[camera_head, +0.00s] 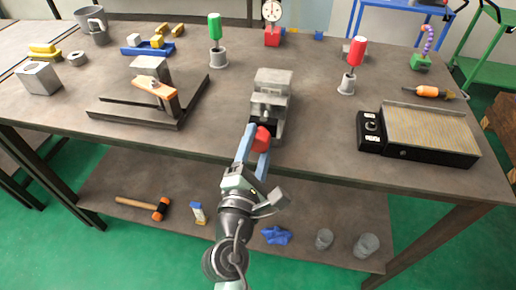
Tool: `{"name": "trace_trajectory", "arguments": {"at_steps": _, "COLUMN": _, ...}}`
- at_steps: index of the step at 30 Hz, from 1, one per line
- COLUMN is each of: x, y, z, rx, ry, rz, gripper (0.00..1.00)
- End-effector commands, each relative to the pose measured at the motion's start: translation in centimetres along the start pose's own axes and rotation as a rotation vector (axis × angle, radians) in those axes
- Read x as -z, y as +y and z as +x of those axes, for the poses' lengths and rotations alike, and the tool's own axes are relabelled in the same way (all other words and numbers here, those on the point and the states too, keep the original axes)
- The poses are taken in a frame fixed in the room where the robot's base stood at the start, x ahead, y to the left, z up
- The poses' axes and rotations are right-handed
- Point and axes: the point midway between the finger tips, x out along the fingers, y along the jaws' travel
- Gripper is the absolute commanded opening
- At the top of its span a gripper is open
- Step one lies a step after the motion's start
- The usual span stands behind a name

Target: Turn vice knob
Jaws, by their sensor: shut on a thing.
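The vice (273,88) is a grey metal block on the workbench, near the front edge at the middle of the view. Its red knob (262,138) is at the end facing me, at the bench's front edge. My gripper (259,142) reaches up from below with its blue fingers around the red knob. The fingers are shut on the knob and partly hide it. The knob's exact turn angle cannot be told.
A black box with a tan ribbed top (430,131) is right of the vice. A dark frame with a wooden-topped block (152,88) is left. Red (356,52) and green (215,27) handled tools stand behind. A lower shelf (120,185) holds a hammer and small items.

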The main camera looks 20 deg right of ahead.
Motion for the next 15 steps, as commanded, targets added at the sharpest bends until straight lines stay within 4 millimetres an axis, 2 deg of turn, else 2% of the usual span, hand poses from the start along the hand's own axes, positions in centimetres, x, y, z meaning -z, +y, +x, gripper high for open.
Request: {"name": "trace_trajectory", "arguments": {"at_steps": 15, "x": 0.23, "y": -0.19, "z": -0.03, "rx": 0.013, "ry": -0.017, "rz": 0.494, "gripper": 0.01}}
